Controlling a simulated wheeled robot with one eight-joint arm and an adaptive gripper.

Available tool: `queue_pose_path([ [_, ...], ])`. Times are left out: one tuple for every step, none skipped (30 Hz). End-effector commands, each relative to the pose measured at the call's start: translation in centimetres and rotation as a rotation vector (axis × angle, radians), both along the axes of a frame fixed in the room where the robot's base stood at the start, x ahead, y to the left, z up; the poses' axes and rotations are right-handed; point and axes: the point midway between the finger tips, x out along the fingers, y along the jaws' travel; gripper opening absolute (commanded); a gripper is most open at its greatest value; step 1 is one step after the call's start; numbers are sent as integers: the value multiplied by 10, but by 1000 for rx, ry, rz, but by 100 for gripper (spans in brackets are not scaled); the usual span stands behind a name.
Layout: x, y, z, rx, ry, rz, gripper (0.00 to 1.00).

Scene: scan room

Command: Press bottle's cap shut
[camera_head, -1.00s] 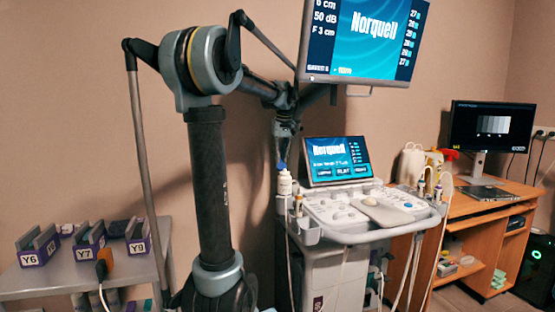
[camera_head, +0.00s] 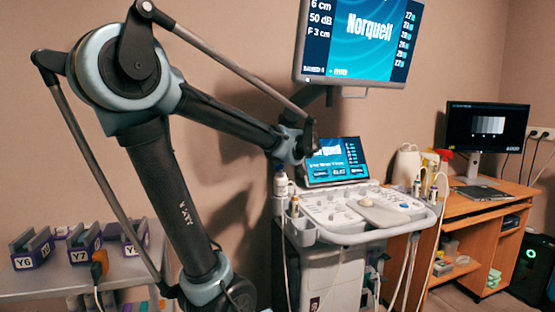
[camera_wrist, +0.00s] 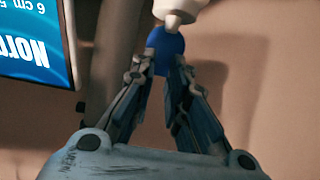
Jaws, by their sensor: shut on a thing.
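The white bottle (camera_head: 281,186) stands upright at the left edge of the ultrasound cart. In the wrist view, part of a white bottle (camera_wrist: 178,10) shows at the top edge, with a blue cap (camera_wrist: 165,48) against it. My gripper (camera_wrist: 166,66) has its fingertips closed on the blue cap. The fingers hide part of the cap, and I cannot tell whether it is fully seated. In the head view my arm's end is above and right of the bottle, and the fingers are not clear there.
The cart (camera_head: 345,235) carries a control panel, a small screen (camera_head: 337,160) and a large monitor (camera_head: 358,38) close to my arm. A smaller bottle (camera_head: 294,207) stands in front of the white one. A shelf (camera_head: 70,280) with labelled holders is at left, a wooden desk (camera_head: 495,205) at right.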

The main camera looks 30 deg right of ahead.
Motion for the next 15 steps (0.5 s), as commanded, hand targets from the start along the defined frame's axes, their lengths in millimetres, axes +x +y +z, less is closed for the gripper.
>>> queue_pose_path([
  [-4, 0, -3, -8, -29, -2, 0],
  [-4, 1, -4, -11, -48, -1, 0],
  [-6, 1, -4, -17, -71, -1, 0],
  [-7, 1, -5, -21, -86, -1, 0],
  [-7, 1, -5, -26, -101, -1, 0],
  [-8, 1, -6, -29, -120, -1, 0],
  [-9, 2, -7, -32, -133, -1, 0],
  [-9, 2, -7, -36, -145, -1, 0],
  [-10, 2, -7, -40, -159, -1, 0],
  [-11, 2, -8, -41, -169, -1, 0],
  [-11, 2, -8, -44, -177, -1, 0],
  [-12, 3, -8, -46, -187, -1, 0],
  [-12, 3, -8, -49, -193, 0, 0],
  [-13, 3, -9, -50, -199, -1, 0],
  [-13, 3, -9, -52, -205, -1, 0],
])
